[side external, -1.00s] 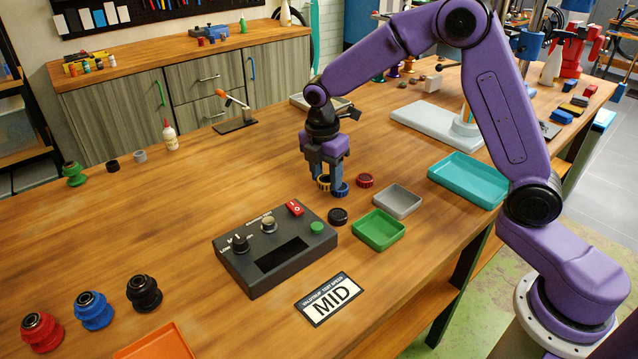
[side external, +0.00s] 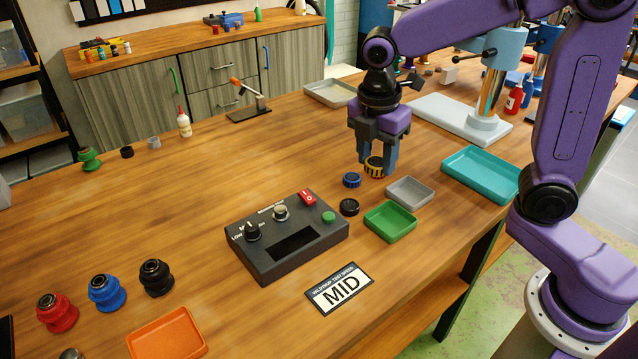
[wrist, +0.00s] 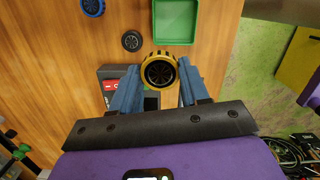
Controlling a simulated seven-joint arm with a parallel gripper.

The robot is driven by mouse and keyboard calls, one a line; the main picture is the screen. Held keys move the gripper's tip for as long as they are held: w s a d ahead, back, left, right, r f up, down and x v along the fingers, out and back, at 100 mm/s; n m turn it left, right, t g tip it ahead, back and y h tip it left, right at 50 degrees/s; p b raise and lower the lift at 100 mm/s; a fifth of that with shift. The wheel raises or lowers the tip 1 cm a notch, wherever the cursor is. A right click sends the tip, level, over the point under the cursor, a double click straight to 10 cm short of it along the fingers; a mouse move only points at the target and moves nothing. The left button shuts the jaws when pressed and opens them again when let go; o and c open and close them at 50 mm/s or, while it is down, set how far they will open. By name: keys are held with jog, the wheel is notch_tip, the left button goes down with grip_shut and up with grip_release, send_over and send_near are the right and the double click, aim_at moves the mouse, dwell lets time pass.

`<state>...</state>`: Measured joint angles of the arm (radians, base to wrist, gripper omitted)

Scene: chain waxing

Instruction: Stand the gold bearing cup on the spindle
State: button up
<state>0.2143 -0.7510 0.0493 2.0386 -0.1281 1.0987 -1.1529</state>
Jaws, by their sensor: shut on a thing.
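The gold bearing cup (side external: 374,167), a yellow ribbed ring with a dark centre, is between the fingertips of my gripper (side external: 377,169). In the wrist view the cup (wrist: 159,70) sits between the blue-grey fingers (wrist: 156,88) and looks larger than the loose cups, so it appears held above the table. The dark control box (side external: 288,238) stands lower left of my gripper. It carries a black knob (side external: 253,231) and a pale round post (side external: 281,213); I cannot tell for sure whether the post is the spindle.
A blue cup (side external: 352,180) and black cup (side external: 349,207) lie close to my gripper. Green (side external: 390,221), grey (side external: 410,191) and teal (side external: 481,175) trays stand to the right. A MID sign (side external: 340,289) lies in front. The table left of the box is mostly clear.

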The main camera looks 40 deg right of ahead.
jog(key=s+a+r, duration=0.2)
jog(key=a+r, duration=0.3)
jog(key=a, duration=0.3)
send_over(281, 208)
jog(key=f, duration=0.9)
jog(key=shift+s, duration=0.4)
jog(key=shift+w+a+f, duration=0.15)
jog(key=shift+w+f, duration=0.15)
jog(key=shift+f, duration=1.7)
jog(key=shift+f, duration=0.1)
jog(key=o, duration=1.1)
jog(key=shift+c, duration=0.2)
